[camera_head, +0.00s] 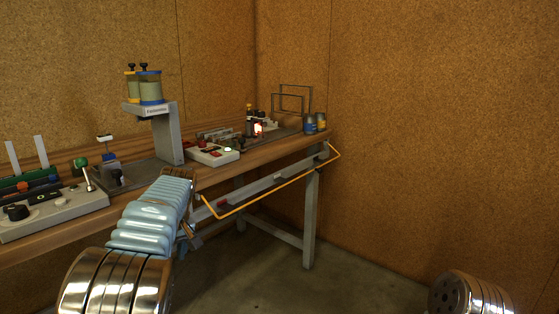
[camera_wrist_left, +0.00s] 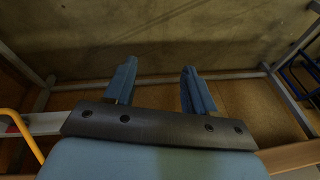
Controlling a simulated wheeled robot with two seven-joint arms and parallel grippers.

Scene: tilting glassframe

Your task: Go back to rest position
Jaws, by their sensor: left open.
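My left arm comes in from the lower left in the head view, with a chrome joint and a light-blue ribbed sleeve. Its left gripper (camera_head: 190,229) is mostly hidden behind the sleeve, by the front edge of the wooden workbench (camera_head: 228,175). In the left wrist view the two blue fingers of the left gripper (camera_wrist_left: 157,88) stand apart with nothing between them, and the floor shows beyond. At the lower right of the head view only a chrome part of mine shows; the right gripper is out of view.
An orange rail (camera_head: 262,197) juts from the bench front, close to my left arm. On the bench are a grey stand (camera_head: 166,135) with two jars, a control box (camera_head: 50,213), and a white box (camera_head: 212,155). Open floor (camera_head: 365,275) lies right of the bench.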

